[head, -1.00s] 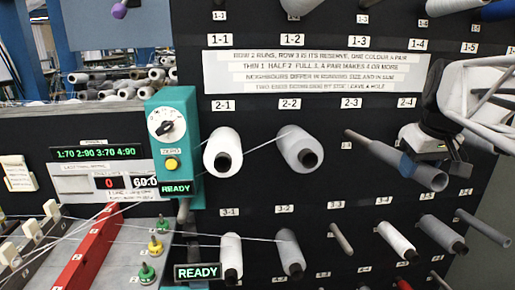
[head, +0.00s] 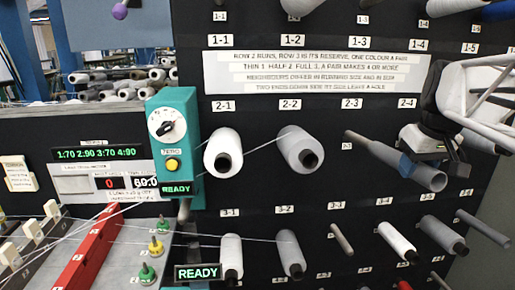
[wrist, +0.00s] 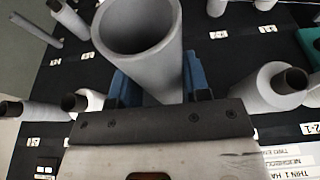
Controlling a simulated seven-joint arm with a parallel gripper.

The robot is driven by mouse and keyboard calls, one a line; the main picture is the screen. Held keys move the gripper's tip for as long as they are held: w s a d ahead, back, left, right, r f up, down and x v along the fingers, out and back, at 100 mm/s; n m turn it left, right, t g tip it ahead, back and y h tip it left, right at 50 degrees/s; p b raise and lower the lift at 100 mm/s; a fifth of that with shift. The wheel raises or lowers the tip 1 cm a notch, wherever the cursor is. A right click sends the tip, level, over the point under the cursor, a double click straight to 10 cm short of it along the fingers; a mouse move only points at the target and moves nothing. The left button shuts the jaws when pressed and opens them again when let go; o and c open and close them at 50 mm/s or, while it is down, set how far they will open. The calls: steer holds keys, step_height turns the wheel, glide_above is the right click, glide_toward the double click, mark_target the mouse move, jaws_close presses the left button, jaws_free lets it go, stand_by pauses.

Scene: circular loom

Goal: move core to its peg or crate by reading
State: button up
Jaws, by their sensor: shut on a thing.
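My gripper (head: 424,146) is at the right of the head view, in front of the dark peg board below label 2-4. It is shut on a grey hollow core (head: 428,177), held across its side. In the wrist view, the core (wrist: 158,72) sits between the blue fingers of my gripper (wrist: 160,86), its open end toward the camera and its bore looking empty. Whether a peg enters its far end is hidden.
White-grey spools at 2-1 (head: 222,152) and 2-2 (head: 298,149) carry threads running left. Row 3 holds several spools and a bare peg (head: 341,239) below 3-3. A teal control box (head: 172,135) reads READY. Spools (wrist: 268,88) flank my gripper in the wrist view.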

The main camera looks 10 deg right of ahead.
mark_target(378, 146)
steer(key=shift+w, duration=0.2)
steer(key=shift+w+f, duration=0.15)
steer(key=shift+w, duration=1)
steer(key=shift+w+f, duration=0.15)
steer(key=shift+w, duration=0.95)
steer(key=shift+w+f, duration=0.1)
steer(key=shift+w, duration=0.2)
steer(key=shift+w+f, duration=0.15)
steer(key=shift+w, duration=0.95)
steer(key=shift+w+f, duration=0.15)
steer(key=shift+w, duration=1.15)
steer(key=shift+w+f, duration=0.2)
steer(key=shift+w, duration=0.95)
steer(key=shift+w+f, duration=0.15)
steer(key=shift+w, duration=1.4)
steer(key=o, duration=1.2)
